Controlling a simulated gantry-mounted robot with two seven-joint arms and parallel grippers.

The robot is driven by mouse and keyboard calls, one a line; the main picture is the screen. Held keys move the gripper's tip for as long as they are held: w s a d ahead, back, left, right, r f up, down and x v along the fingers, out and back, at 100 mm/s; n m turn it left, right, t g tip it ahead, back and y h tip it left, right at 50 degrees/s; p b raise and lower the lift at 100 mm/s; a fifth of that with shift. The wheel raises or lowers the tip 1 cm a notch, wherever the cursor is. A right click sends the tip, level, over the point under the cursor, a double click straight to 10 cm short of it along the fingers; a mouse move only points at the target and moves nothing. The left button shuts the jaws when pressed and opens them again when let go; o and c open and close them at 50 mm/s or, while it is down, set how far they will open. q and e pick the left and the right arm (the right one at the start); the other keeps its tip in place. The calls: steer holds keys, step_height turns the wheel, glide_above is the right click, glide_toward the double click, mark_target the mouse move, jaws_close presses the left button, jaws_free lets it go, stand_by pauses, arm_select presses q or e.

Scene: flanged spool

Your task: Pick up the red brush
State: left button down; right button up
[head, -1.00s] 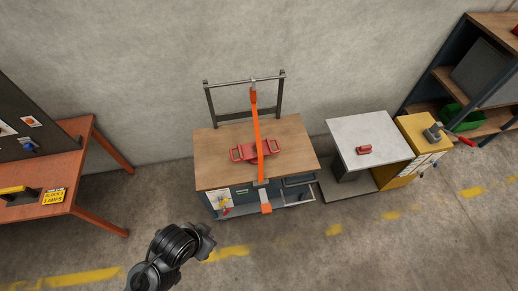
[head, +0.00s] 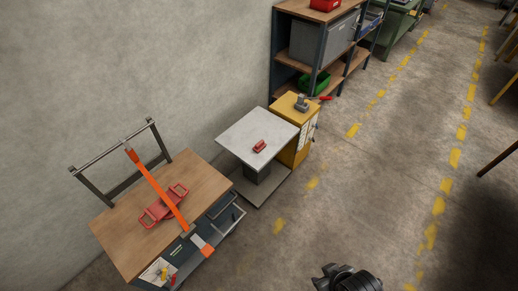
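A small red block-like object (head: 260,146), possibly the red brush, lies on the pale grey table top (head: 240,128). It is too small to make out bristles. A thin red piece (head: 326,98) also shows beside the green bin on the shelf; I cannot tell what it is. A dark rounded part of one of my arms shows at the bottom edge, well away from both red things. I cannot tell which arm it is. No gripper fingers are visible.
A wooden workbench (head: 125,225) carries a red handled piece (head: 158,212) under an orange strap (head: 155,185). A yellow cabinet (head: 290,135) with a grey tool (head: 301,103) stands beside the grey table. Shelving (head: 292,55) holds a green bin (head: 314,83). The floor at right is open.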

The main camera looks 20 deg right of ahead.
arm_select(q)
steer(key=c, duration=1.8)
jaws_free()
steer(key=o, duration=1.6)
steer(key=shift+d, duration=0.1)
steer(key=shift+c, duration=0.2)
